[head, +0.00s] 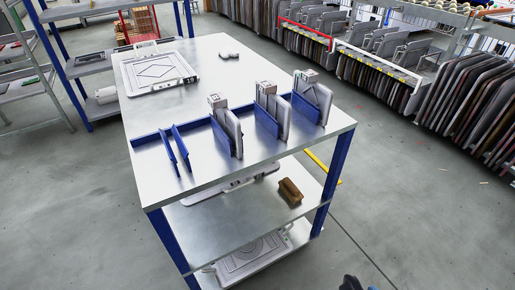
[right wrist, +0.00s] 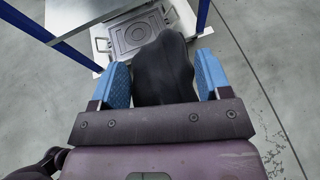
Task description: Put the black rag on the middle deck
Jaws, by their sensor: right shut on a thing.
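The black rag (right wrist: 164,72) hangs between the two blue fingers of my right gripper (right wrist: 164,80) in the right wrist view. The gripper is shut on it, and the rag's far end reaches beyond the fingertips. The middle deck (head: 235,222) is the metal shelf under the table top in the head view, partly covered by that top. A small dark shape shows at the bottom edge of the head view, right of the table; I cannot tell whether it is the rag or my gripper. My left gripper is in neither view.
A brown block (head: 290,191) sits at the right of the middle deck, and a grey plate lies further back. The lower deck (head: 295,236) holds a grey framed plate (right wrist: 135,35). Blue legs (head: 338,165) bound the deck. Its front middle is bare.

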